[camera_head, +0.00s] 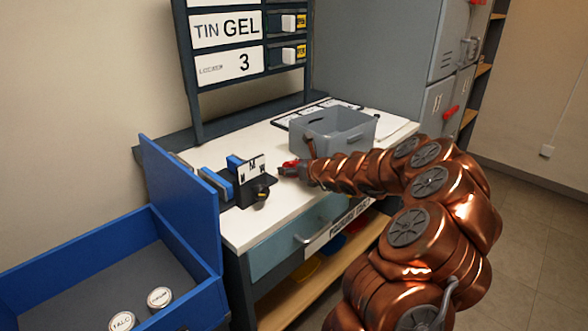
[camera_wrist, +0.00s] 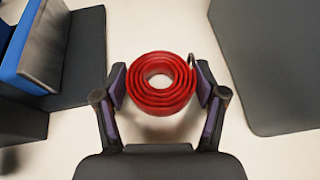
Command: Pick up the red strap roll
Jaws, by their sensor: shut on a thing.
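The red strap roll (camera_wrist: 160,98) is a coiled red band with an open centre. In the wrist view it sits between the two fingers of my gripper (camera_wrist: 161,92), with a pad against each side. My gripper is shut on it. In the head view a bit of the red roll (camera_head: 290,163) shows at the tip of my gripper (camera_head: 293,170), low over the white table top (camera_head: 285,207). I cannot tell whether the roll touches the table.
A dark stand with blue blocks and a letter card (camera_head: 252,168) is just left of my gripper. A grey bin (camera_head: 345,137) stands behind it. A blue crate (camera_head: 196,287) with two white round tins is at lower left. The front of the table top is clear.

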